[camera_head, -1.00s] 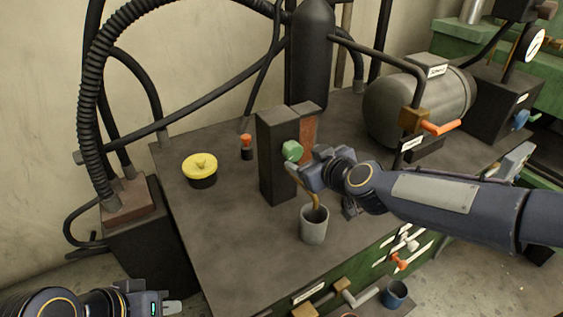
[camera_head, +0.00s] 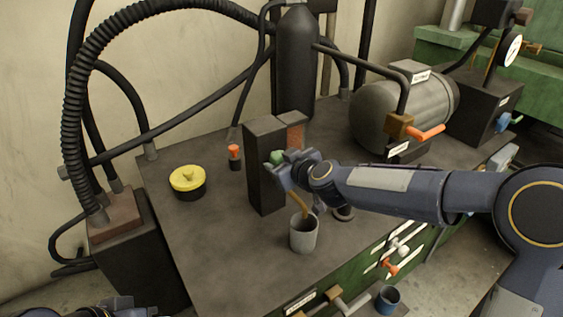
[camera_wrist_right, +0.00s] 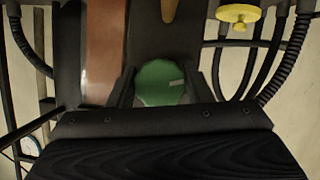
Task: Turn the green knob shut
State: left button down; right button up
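The green knob (camera_head: 277,157) is on the side of a dark upright block (camera_head: 265,180) on the bench. My right gripper (camera_head: 284,168) is at the knob and partly covers it in the head view. In the right wrist view the knob (camera_wrist_right: 161,84) sits between the two fingers, with one finger close along each side. I cannot tell whether the fingers press on it. A small pale mark shows on the knob's face. My left gripper (camera_head: 140,309) is only partly in view at the bottom left edge, away from the knob.
A grey cup (camera_head: 304,236) stands just below the right gripper, under a brass spout (camera_head: 299,203). A yellow knob (camera_head: 187,179) and an orange-topped piece (camera_head: 235,155) are to the left. A grey tank with an orange lever (camera_head: 427,134) is at right. The front left bench is clear.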

jog(key=c, duration=0.5)
jog(key=shift+f+m+g+y+b, duration=0.25)
jog(key=shift+m+y+b, duration=0.25)
jog(key=shift+m+b, duration=0.5)
jog(key=m+g+y+b, duration=0.1)
jog(key=m+b, duration=0.1)
jog(key=b, duration=0.3)
jog(key=m+y+b, duration=0.2)
jog(key=m+b, duration=0.1)
jog(key=b, duration=0.2)
jog(key=shift+f+g, duration=0.1)
jog(key=shift+g, duration=0.25)
jog(key=m+y+b, duration=0.2)
jog(key=m+b, duration=0.1)
jog(key=b, duration=0.1)
jog(key=m+y+b, duration=0.1)
jog(key=m+b, duration=0.2)
jog(key=b, duration=0.2)
jog(key=shift+y, duration=0.4)
jog(key=shift+r+m+t+y+b, duration=0.15)
jog(key=shift+m+t+y+b, duration=0.1)
jog(key=shift+m+b, duration=0.6)
jog(key=shift+r+m+t+y+b, duration=0.15)
jog(key=shift+m+y+b, duration=0.1)
jog(key=shift+m+b, duration=0.55)
